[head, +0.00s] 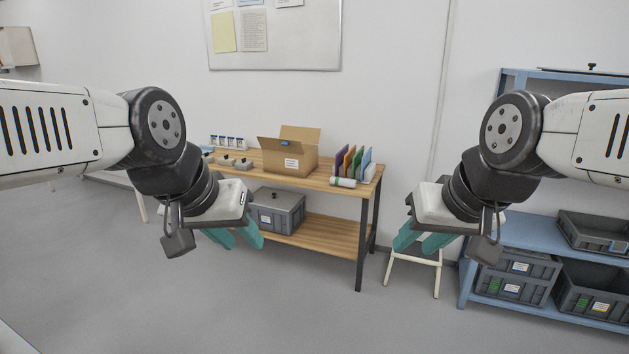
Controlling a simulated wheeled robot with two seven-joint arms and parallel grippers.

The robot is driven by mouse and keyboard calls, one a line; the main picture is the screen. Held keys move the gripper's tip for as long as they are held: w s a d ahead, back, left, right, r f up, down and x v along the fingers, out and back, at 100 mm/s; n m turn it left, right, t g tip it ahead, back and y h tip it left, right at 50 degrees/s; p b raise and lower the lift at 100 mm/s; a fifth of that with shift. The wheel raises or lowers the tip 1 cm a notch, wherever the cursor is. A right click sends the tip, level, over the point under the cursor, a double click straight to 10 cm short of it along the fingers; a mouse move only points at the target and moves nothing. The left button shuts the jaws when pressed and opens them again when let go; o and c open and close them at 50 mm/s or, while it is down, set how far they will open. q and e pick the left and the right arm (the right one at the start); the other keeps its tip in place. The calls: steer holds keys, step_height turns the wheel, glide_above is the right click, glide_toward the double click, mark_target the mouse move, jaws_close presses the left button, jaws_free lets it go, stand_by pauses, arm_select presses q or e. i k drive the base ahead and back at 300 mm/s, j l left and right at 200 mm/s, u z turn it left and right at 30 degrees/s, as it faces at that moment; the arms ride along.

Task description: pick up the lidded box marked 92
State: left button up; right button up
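A grey lidded box (279,211) sits on the lower shelf of the wooden table, left of the picture's middle. It has a pale label on its front, too small to read, so I cannot tell whether it is marked 92. My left gripper (234,240) hangs in front of the table's left part, with its teal fingers apart and nothing between them. It partly overlaps the box's left side in the picture. My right gripper (421,243) hangs right of the table, in front of a small white stool (414,262); its fingers are apart and empty.
On the wooden table (340,190) stand an open cardboard box (290,155), upright coloured folders (351,160), a white roll (343,182) and small jars (228,141). A blue shelf unit (530,228) with grey crates (517,274) is at right. The grey floor in front is clear.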

mark_target(244, 164)
steer(key=i+u, duration=0.2)
steer(key=i, duration=0.45)
steer(key=i+l+u, duration=0.2)
steer(key=i, duration=0.4)
steer(key=i+j+u, duration=0.1)
steer(key=i+u, duration=0.3)
steer(key=i+l+u, duration=0.1)
steer(key=i+u, duration=0.35)
steer(key=i, duration=0.15)
steer(key=i+j+z, duration=0.2)
steer(key=i, duration=0.25)
steer(key=i+j+z, duration=0.15)
steer(key=i, duration=0.3)
steer(key=i+j+z, duration=0.55)
steer(key=i+j, duration=0.1)
steer(key=i, duration=0.05)
